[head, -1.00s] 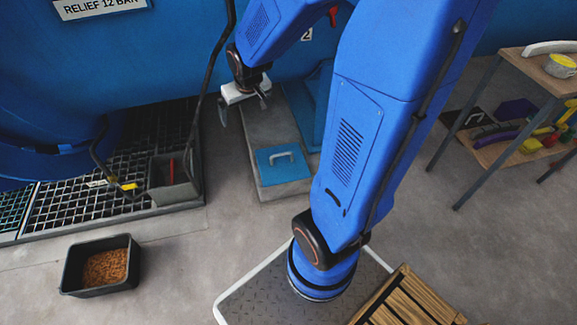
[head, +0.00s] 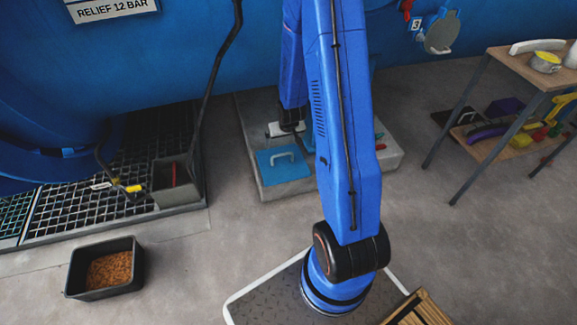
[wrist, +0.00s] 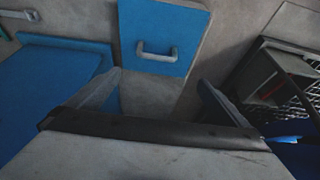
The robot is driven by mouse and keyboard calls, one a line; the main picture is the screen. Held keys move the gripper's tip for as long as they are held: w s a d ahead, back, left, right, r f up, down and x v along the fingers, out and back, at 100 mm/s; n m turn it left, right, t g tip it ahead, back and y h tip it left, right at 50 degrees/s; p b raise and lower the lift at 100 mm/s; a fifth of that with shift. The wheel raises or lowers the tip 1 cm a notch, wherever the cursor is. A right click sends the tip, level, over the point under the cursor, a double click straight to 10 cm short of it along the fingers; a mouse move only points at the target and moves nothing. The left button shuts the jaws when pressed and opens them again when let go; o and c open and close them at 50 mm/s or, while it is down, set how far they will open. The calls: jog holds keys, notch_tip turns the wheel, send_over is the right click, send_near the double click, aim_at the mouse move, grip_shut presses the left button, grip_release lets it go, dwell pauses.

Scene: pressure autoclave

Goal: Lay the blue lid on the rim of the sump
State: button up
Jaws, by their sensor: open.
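The flat blue lid (head: 284,172) with a pale arched handle lies on a low concrete slab. In the wrist view the lid (wrist: 165,22) is at the top centre, handle facing up. The open grey box beside the floor grating, which I take to be the sump (head: 177,196), has no lid on it and a red item inside; it also shows at the right of the wrist view (wrist: 264,82). My gripper (wrist: 160,86) is open and empty, apart from the lid handle. In the head view my gripper (head: 287,130) is just behind the lid, partly hidden by my arm.
Another blue panel (wrist: 45,110) lies at the left of the wrist view. A black bin of brown granules (head: 108,268) stands on the floor at front left. A wooden shelf table (head: 520,62) is at the right. The floor between sump and slab is clear.

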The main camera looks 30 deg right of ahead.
aim_at(282, 155)
jog(key=x, duration=1.9)
jog(key=shift+s+d+f, duration=0.1)
jog(key=shift+s+d, duration=0.3)
jog(key=c, duration=1.7)
jog(key=shift+o, duration=0.2)
